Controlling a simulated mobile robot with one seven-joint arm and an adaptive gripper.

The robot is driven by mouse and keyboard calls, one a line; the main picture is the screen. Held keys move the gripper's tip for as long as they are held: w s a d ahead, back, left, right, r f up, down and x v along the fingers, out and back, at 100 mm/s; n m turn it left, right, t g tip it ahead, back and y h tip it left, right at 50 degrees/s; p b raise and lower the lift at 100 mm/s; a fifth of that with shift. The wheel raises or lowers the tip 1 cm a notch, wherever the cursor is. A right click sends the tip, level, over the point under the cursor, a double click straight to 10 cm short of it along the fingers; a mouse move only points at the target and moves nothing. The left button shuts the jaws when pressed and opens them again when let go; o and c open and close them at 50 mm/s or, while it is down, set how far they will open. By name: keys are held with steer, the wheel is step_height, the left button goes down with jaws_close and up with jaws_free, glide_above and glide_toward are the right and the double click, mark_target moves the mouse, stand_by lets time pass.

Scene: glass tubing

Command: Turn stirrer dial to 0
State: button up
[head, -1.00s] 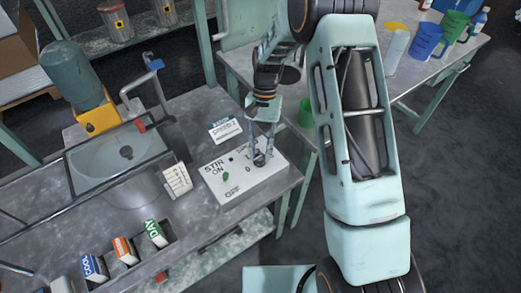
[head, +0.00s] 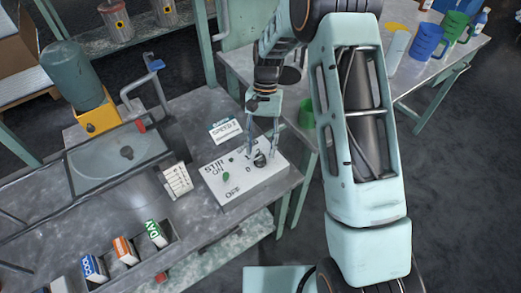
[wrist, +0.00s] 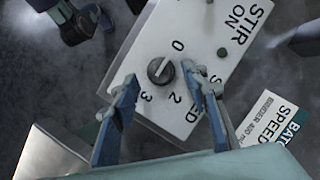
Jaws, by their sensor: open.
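The stirrer dial (wrist: 160,71) is a dark round knob on a white control panel (wrist: 213,35) with numbers 0, 2 and 3 around it. In the wrist view its pale pointer line slants up and right, roughly toward the 0. The dial also shows in the head view (head: 260,158) near the panel's right end. My gripper (wrist: 168,84) is open, with one blue finger on each side below the dial in the wrist view. The fingers look clear of the knob. In the head view, my gripper (head: 262,152) points down over the dial.
A green button (head: 226,176) sits on the panel near the STIR ON lettering. A SPEED card (head: 225,130) lies behind the panel. A white note (head: 177,180) stands to its left, with a tray of small boxes (head: 124,250) in front. A green cup (head: 306,114) stands behind right.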

steer(key=v, duration=1)
steer(key=shift+r, duration=0.2)
